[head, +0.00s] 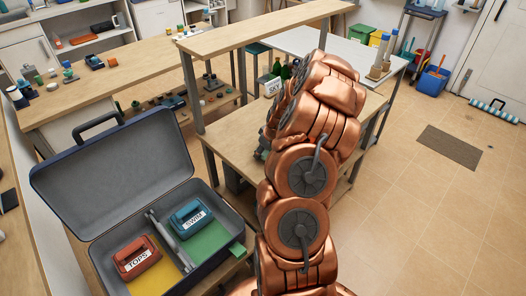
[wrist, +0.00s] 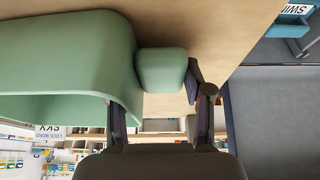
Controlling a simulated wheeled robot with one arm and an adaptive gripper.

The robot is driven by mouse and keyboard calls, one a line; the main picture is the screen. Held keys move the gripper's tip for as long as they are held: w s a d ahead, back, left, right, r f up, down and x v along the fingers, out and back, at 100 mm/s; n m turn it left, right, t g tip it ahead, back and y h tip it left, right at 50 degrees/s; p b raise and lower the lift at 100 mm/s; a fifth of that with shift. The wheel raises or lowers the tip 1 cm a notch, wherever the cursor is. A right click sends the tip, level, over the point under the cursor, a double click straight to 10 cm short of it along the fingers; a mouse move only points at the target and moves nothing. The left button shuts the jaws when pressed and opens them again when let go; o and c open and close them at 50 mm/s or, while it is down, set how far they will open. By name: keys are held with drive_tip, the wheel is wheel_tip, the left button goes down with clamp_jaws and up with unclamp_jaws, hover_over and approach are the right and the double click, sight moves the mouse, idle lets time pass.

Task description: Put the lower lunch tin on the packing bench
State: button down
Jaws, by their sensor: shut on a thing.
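In the wrist view my gripper (wrist: 158,88) is shut on a small pale green block, part of or against a large rounded pale green thing (wrist: 65,60). I cannot tell if this is the lower lunch tin; no label shows on it. A wooden top (wrist: 210,25) lies close behind it; contact is unclear. In the head view my arm hides the gripper's fingers and most of what it holds. The wooden bench (head: 235,125), which may be the packing bench, stands beneath the arm, with a raised shelf (head: 255,28) over its far side.
An open grey case (head: 75,222) at lower left holds a red "TOPS" tin (head: 137,257) and a blue "SWIM" tin (head: 190,219). Green bottles (head: 286,72) stand behind my arm. A white table (head: 300,42) is beyond. The tiled floor at right is mostly clear around a brown mat (head: 450,147).

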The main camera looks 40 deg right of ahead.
drive_tip(key=shift+c, duration=2.4)
unclamp_jaws()
drive_tip(key=shift+b+v, duration=1.45)
drive_tip(key=shift+v, duration=4.55)
drive_tip(key=s+a+r+n+g+y, duration=0.1)
drive_tip(key=s+a+r, duration=0.15)
drive_tip(key=a, duration=0.95)
drive_tip(key=s+a+r+n+g+y, duration=0.15)
drive_tip(key=a+r, duration=0.25)
drive_tip(key=a, duration=0.8)
drive_tip(key=s+a+r+m+g+h, duration=0.1)
drive_tip(key=s+a+g, duration=0.1)
drive_tip(key=s+a, duration=0.4)
drive_tip(key=s+a+r+m+g+h, duration=0.1)
drive_tip(key=s+a, duration=0.6)
drive_tip(key=s, duration=0.8)
drive_tip(key=shift+s+g, duration=0.4)
drive_tip(key=shift+g, duration=0.05)
drive_tip(key=shift+a, duration=0.1)
